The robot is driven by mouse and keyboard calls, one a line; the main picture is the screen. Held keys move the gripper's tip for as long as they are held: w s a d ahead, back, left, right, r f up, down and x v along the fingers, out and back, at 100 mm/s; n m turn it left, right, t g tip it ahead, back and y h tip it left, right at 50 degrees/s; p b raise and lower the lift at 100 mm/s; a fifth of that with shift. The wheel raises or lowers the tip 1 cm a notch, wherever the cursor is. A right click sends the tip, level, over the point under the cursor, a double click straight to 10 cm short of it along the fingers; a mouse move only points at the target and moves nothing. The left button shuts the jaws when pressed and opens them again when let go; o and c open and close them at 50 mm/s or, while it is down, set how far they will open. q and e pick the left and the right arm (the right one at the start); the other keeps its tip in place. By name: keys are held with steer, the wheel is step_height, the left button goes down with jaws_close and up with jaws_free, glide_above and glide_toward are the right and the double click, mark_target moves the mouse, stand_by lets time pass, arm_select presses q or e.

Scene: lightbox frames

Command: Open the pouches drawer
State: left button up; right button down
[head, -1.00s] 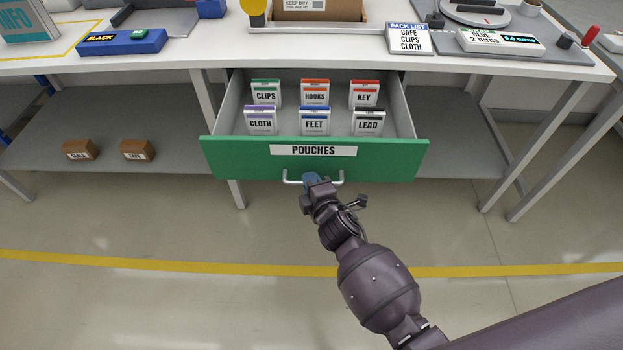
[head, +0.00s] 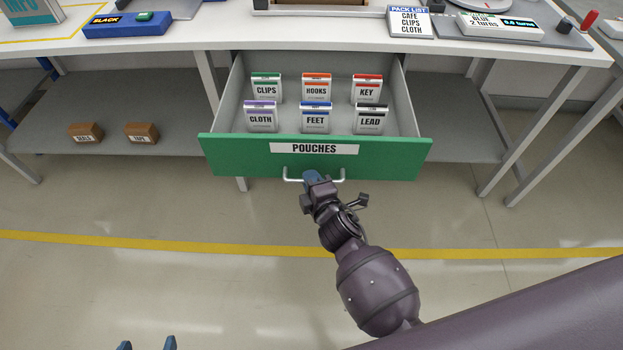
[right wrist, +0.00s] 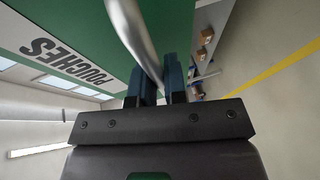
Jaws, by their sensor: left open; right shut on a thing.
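The green pouches drawer (head: 225,158) is pulled out from under the white bench, with a "POUCHES" label on its front. It holds pouches in two rows, marked clips, hooks, key, cloth, feet and lead. My right gripper (head: 312,177) is shut on the drawer's metal handle (head: 291,180). In the right wrist view the blue fingers (right wrist: 160,78) close around the handle bar (right wrist: 130,32), beside the drawer front. My left gripper (head: 147,344) shows only its two fingertips, apart and empty, at the bottom edge of the head view.
Two brown boxes (head: 86,132) sit on the grey lower shelf (head: 100,108). The floor in front is clear, with a yellow line (head: 200,247).

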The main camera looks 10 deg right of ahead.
steer(key=c, duration=1.2)
jaws_free()
steer(key=shift+p+v, duration=0.85)
steer(key=shift+v, duration=4.6)
steer(key=shift+a, duration=0.1)
